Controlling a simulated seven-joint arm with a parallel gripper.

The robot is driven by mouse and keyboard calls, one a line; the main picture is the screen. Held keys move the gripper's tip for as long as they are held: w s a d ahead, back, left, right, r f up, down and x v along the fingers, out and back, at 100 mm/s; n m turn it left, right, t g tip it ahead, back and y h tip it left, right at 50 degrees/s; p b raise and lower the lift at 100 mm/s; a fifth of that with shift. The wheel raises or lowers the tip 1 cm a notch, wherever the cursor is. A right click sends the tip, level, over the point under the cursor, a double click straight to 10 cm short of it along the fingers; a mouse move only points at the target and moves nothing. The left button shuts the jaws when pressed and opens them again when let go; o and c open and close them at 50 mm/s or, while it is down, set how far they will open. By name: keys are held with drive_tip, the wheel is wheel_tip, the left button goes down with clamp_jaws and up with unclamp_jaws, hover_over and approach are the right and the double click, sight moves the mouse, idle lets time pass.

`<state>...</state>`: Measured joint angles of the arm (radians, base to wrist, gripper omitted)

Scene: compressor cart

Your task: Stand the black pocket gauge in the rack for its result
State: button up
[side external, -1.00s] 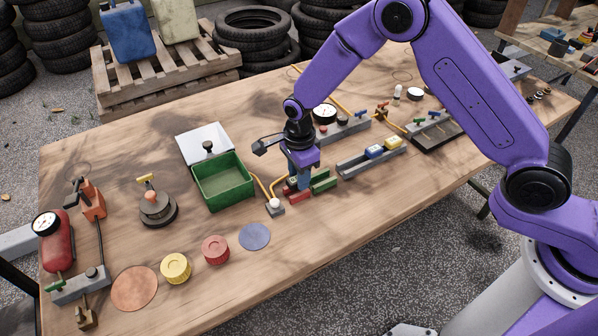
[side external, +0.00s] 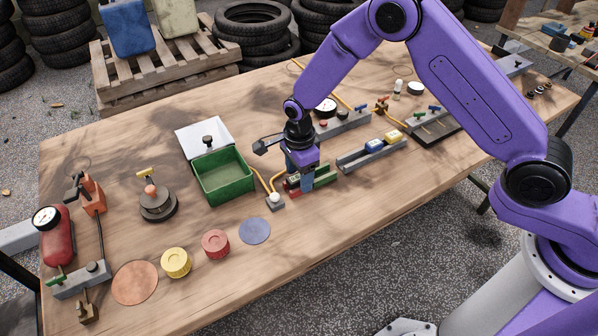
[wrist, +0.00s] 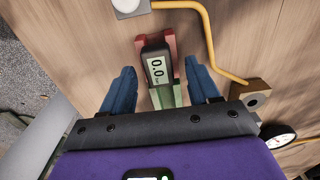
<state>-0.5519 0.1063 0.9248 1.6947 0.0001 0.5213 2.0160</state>
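The black pocket gauge (wrist: 157,66), its pale display reading 0.0, is between my fingers in the wrist view. Its far end is against the red rack piece (wrist: 169,41) and its near end is by the green rack piece (wrist: 166,97). How deep it sits is unclear. My gripper (wrist: 160,83) is open, with a blue finger on each side and visible gaps to the gauge. In the side view my gripper (side external: 300,182) is low over the red piece (side external: 296,194) and green piece (side external: 325,178); a finger mostly hides the gauge there.
A white-topped fitting (side external: 275,200) with a yellow hose stands just left of the rack. The open green box (side external: 222,184) is further left. The front table edge is clear.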

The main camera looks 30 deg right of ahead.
sight(299, 176)
drive_tip(key=shift+r, duration=0.1)
wheel_tip(299, 176, up, 17)
drive_tip(key=shift+r, duration=0.15)
idle(0.4)
idle(0.5)
drive_tip(key=s+d+r+n, duration=0.1)
drive_tip(key=s+d+n, duration=0.5)
drive_tip(key=s+n, duration=0.4)
drive_tip(key=s+d+r+n, duration=0.1)
drive_tip(key=s+d+n, duration=0.5)
drive_tip(key=s+n, duration=0.4)
drive_tip(key=s+d+r+n, duration=0.2)
drive_tip(key=s+d+n, duration=0.5)
drive_tip(key=s+n, duration=0.3)
drive_tip(key=shift+s+n, duration=0.3)
drive_tip(key=shift+s, duration=0.55)
drive_tip(key=shift+d, duration=0.1)
